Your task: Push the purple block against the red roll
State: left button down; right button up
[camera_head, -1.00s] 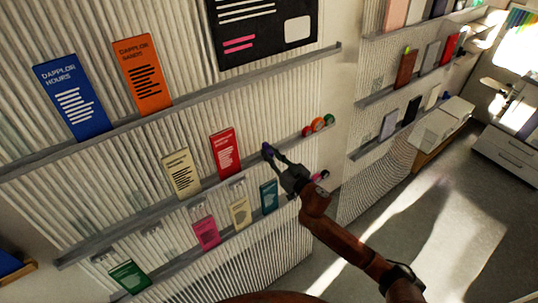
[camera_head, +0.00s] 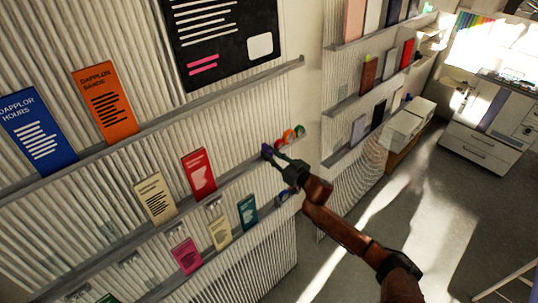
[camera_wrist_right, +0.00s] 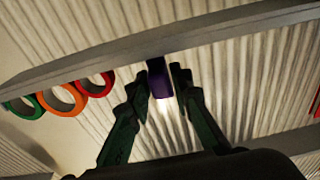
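The purple block (camera_head: 265,151) is at the ledge right of the red booklet, at my right gripper's fingertips. In the right wrist view the purple block (camera_wrist_right: 159,80) sits between the two fingers, which close around it. My right gripper (camera_head: 270,154) reaches in from the lower right; it also shows in the wrist view (camera_wrist_right: 160,85). The red roll (camera_head: 279,144) stands on the same ledge, just right of the block. In the wrist view, the red roll (camera_wrist_right: 108,80) is left of the block, with one finger and a gap between them. My left gripper is out of view.
An orange roll (camera_head: 288,136) and a green roll (camera_head: 300,131) stand right of the red roll. A red booklet (camera_head: 198,172) and a cream booklet (camera_head: 154,198) stand left on the ledge. A teal booklet (camera_head: 248,211) is on the ledge below. The ledge between red booklet and block is clear.

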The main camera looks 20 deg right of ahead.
jog(key=shift+o, duration=1.4)
jog(key=v, duration=1.2)
jog(key=shift+c, duration=0.3)
